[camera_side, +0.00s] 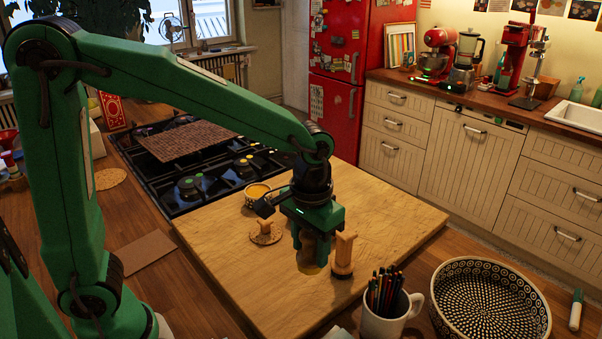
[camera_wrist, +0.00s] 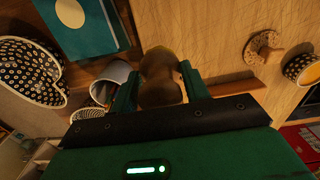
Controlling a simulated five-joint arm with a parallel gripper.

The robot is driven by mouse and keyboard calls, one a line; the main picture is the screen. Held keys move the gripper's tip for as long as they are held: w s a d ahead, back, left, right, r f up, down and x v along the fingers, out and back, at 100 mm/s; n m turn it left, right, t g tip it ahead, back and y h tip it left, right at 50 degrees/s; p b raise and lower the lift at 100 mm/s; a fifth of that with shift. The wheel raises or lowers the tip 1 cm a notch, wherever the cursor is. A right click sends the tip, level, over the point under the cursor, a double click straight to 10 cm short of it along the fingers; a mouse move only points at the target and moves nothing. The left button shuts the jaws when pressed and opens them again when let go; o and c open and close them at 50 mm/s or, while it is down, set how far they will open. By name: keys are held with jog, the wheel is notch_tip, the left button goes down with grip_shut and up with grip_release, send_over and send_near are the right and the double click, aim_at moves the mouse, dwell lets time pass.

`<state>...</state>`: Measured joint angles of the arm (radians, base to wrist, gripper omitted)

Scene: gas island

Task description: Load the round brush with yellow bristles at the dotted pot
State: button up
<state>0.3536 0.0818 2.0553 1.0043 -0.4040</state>
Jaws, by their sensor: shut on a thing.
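My gripper (camera_side: 314,232) is shut on a brown, rounded thing with a yellowish lower end (camera_side: 313,267), which looks like the round brush. It hangs low over the front of the wooden board. In the wrist view the brush (camera_wrist: 160,78) shows dark and brown between the two fingers (camera_wrist: 158,88); its bristles are not clear there. The dotted pot (camera_side: 257,203) stands on the board, behind and left of my gripper, with yellow stuff inside. The pot (camera_wrist: 300,72) also shows at the right edge of the wrist view, well apart from the brush.
A wooden peg-like piece stands on a round coaster (camera_side: 266,237) between pot and gripper. A wooden stand (camera_side: 343,255) is close right of the gripper. A pencil mug (camera_side: 388,318) and a large patterned bowl (camera_side: 490,299) are in front. The stove (camera_side: 205,165) lies behind left.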

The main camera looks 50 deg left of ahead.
jog(key=o, duration=0.3)
jog(key=shift+c, duration=0.9)
jog(key=shift+w+a, duration=0.2)
jog(key=shift+w, duration=0.1)
jog(key=w+a+n, duration=0.3)
jog(key=a, duration=0.8)
jog(key=w+a+n, duration=0.3)
jog(key=w+a, duration=0.1)
jog(key=a, duration=0.8)
jog(key=w+a+n, duration=0.3)
jog(key=w+a, duration=0.1)
jog(key=a, duration=0.8)
jog(key=shift+w+a+r, duration=0.15)
jog(key=shift+w+a, duration=0.05)
jog(key=shift+f, duration=0.2)
jog(key=shift+f, duration=2.85)
jog(key=shift+f, duration=0.6)
